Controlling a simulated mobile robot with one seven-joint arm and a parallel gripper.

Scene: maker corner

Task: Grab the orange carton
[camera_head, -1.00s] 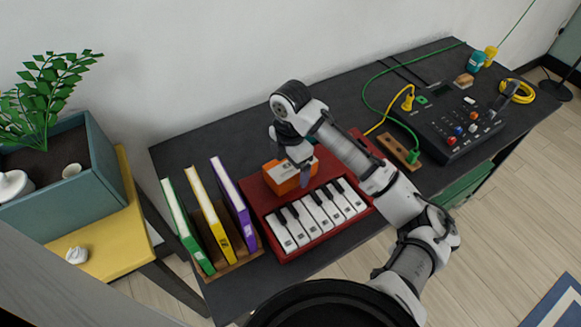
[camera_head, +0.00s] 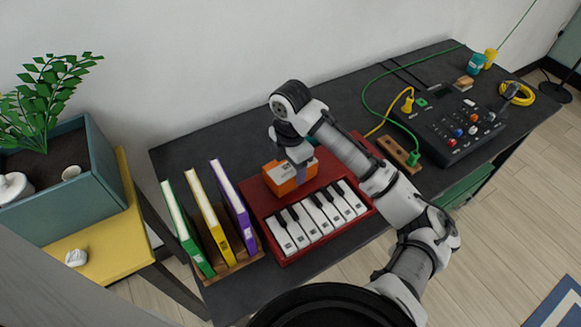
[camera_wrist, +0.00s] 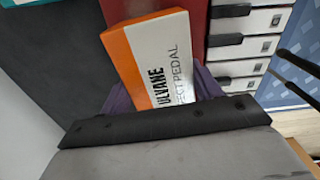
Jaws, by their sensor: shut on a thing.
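The orange carton (camera_head: 283,180) has a white printed face and sits on the back part of the red toy keyboard (camera_head: 270,211), behind its keys. My gripper (camera_head: 299,172) reaches down over it from above and is shut on it. In the wrist view the carton (camera_wrist: 158,60) lies between my purple fingers (camera_wrist: 162,92), one at each side. Its near end is hidden by the dark edge of my gripper. I cannot tell whether the carton is clear of the keyboard.
Green, yellow and purple books (camera_head: 235,205) stand in a wooden rack left of the keyboard. A wooden block with holes (camera_head: 398,153) and a black mixer (camera_head: 455,125) with cables lie to the right. The dark tabletop (camera_head: 220,138) behind the rack is clear.

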